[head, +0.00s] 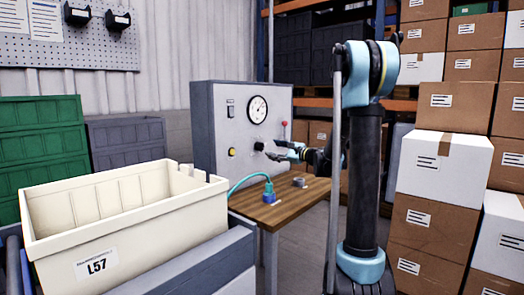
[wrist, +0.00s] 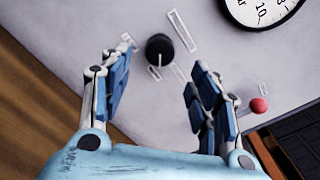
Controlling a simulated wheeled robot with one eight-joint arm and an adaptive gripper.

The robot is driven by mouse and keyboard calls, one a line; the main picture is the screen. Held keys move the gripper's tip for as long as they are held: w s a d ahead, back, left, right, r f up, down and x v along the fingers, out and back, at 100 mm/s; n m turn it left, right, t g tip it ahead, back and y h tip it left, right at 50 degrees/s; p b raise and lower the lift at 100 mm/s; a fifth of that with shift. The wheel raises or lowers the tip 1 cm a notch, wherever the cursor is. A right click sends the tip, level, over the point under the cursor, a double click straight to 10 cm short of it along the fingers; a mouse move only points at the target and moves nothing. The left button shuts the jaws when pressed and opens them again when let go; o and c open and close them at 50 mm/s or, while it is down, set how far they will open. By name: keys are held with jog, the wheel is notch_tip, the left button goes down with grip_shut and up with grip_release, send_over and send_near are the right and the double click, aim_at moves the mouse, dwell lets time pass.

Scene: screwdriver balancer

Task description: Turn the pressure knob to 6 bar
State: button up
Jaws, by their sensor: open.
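The pressure knob (wrist: 159,50) is a round black knob with a white pointer line on the grey panel (head: 208,122). In the head view the knob (head: 259,146) sits below the round gauge (head: 257,110). My gripper (wrist: 160,75) is open and empty. Its two blue-padded fingers are on either side of the knob's position in the wrist view, with the knob just beyond the fingertips. In the head view my gripper (head: 276,152) is close in front of the panel, to the right of the knob.
A red-tipped lever (wrist: 259,104) sticks out near the right finger. A yellow button (head: 231,152) and a switch (head: 230,108) are on the panel's left. A blue tool with a hose (head: 269,194) stands on the wooden table (head: 290,205). A cream crate (head: 120,215) is in front.

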aim_at(262, 147)
jog(key=x, duration=0.8)
jog(key=shift+w+a, duration=0.25)
jog(key=c, duration=1.1)
